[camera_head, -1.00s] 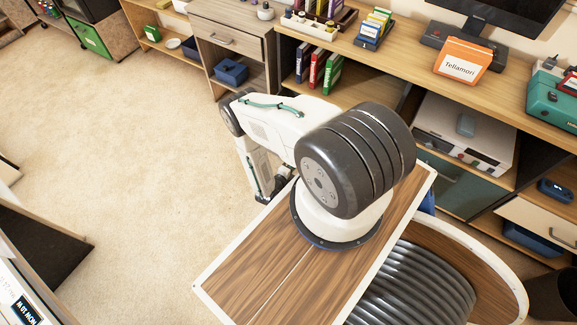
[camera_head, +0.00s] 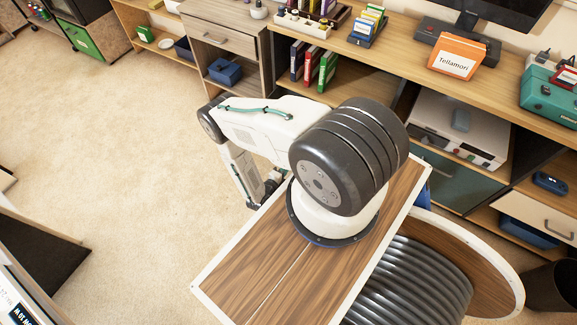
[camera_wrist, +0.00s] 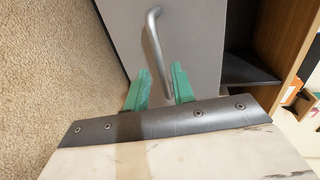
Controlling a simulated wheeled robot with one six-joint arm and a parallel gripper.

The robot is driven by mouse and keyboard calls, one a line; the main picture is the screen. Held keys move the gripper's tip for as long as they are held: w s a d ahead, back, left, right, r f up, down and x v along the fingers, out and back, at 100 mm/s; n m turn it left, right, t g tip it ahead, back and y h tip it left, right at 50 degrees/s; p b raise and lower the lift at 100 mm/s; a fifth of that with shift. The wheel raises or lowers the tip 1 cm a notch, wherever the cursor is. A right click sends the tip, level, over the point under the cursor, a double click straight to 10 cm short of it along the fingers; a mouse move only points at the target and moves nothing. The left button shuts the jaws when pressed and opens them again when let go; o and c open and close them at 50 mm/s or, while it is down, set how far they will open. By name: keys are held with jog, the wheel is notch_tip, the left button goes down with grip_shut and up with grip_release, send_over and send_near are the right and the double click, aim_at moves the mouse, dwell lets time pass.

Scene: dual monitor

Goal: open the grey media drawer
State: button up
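In the wrist view, a plain grey front (camera_wrist: 190,35) with a curved metal bar handle (camera_wrist: 154,45) fills the upper middle. My gripper (camera_wrist: 162,70) has two green fingers, apart and empty. The handle's lower end lies close to the gap between the fingertips, and I see no grip on it. In the head view, a dark grey-blue drawer (camera_head: 465,188) with a handle sits shut under a white media device (camera_head: 460,128). My arm hides my gripper there. I cannot tell for sure that both views show the same drawer.
A grey wood drawer (camera_head: 222,42) is shut at the upper left. A cream drawer (camera_head: 540,215) is at the right. An open shelf (camera_wrist: 245,70) is right of the grey front. Carpet (camera_head: 110,130) is clear on the left. A dark bin (camera_head: 550,290) stands lower right.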

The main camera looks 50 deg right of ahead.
jog(key=v, duration=0.4)
jog(key=shift+a, duration=0.25)
dwell(0.4)
